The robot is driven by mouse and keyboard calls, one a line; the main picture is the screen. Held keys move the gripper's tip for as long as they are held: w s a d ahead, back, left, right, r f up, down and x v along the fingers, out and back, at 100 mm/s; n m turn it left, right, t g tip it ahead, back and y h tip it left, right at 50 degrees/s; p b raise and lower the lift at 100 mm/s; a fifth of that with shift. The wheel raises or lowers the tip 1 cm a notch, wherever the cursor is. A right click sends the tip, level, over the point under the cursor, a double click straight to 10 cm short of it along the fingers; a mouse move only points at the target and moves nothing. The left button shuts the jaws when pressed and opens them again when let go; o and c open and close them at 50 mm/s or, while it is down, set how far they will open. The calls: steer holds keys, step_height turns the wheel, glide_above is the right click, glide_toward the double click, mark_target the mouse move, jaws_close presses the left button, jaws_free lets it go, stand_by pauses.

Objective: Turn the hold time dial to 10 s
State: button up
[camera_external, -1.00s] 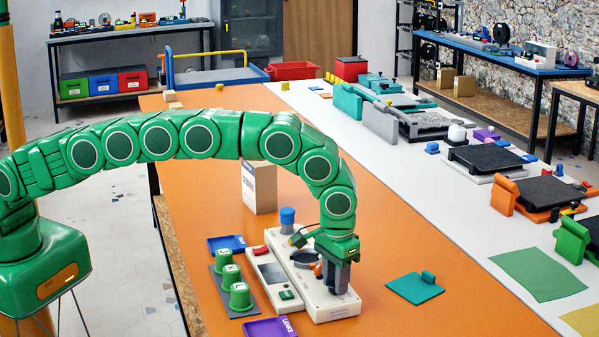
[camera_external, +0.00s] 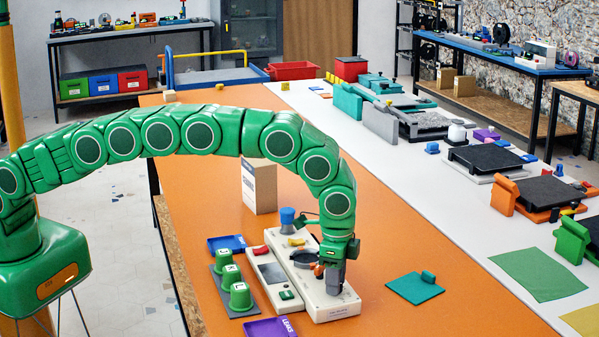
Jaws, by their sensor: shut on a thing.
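A long off-white device (camera_external: 335,306) lies on the orange table, with a dark round part and an orange-red part on top beside my gripper. My gripper (camera_external: 334,284) points straight down at the device's near end. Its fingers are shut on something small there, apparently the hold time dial. The fingers hide the dial, so its pointer and scale cannot be read. Lettering on the device's near edge is too small to read.
Left of the device are a second white unit (camera_external: 262,272), green cups (camera_external: 232,275) on a grey plate, a blue tray (camera_external: 226,243) and a purple tray (camera_external: 268,329). A cardboard box (camera_external: 260,187) stands behind. A teal plate (camera_external: 415,288) lies to the right, with clear table around it.

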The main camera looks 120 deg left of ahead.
steer(key=m, duration=0.4)
steer(key=shift+m, duration=0.4)
stand_by(0.4)
steer(key=o, duration=1)
steer(key=shift+o, duration=0.2)
steer(key=shift+r, duration=0.1)
step_height(320, 180, up, 7)
steer(key=shift+f, duration=0.15)
steer(key=shift+r, duration=0.45)
